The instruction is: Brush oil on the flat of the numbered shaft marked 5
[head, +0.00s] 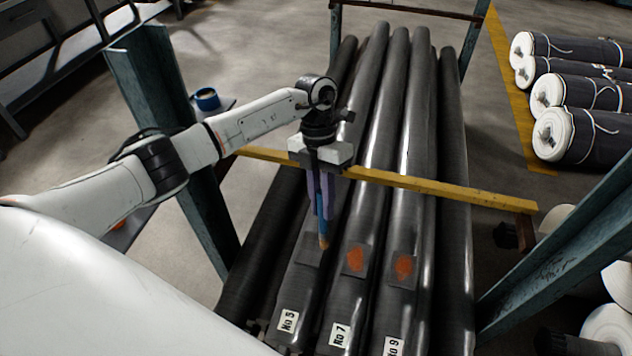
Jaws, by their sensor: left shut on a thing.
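My left gripper (320,200) is shut on a brush (322,228) with a blue handle, pointing down. The brush's tan tip is over the right edge of the dark flat (307,249) on the shaft marked No 5 (288,320); I cannot tell whether it touches. No orange shows on that flat. The shaft marked No 7 (340,334) has an orange-brown patch (355,260) on its flat, and the shaft marked No 9 (393,346) has a similar patch (403,267). My right gripper is not in view.
A yellow bar (440,187) crosses above the shafts, between teal posts (160,85). A blue cup (206,99) stands on a small shelf at the left. Wrapped rolls (580,92) lie on the floor at the right.

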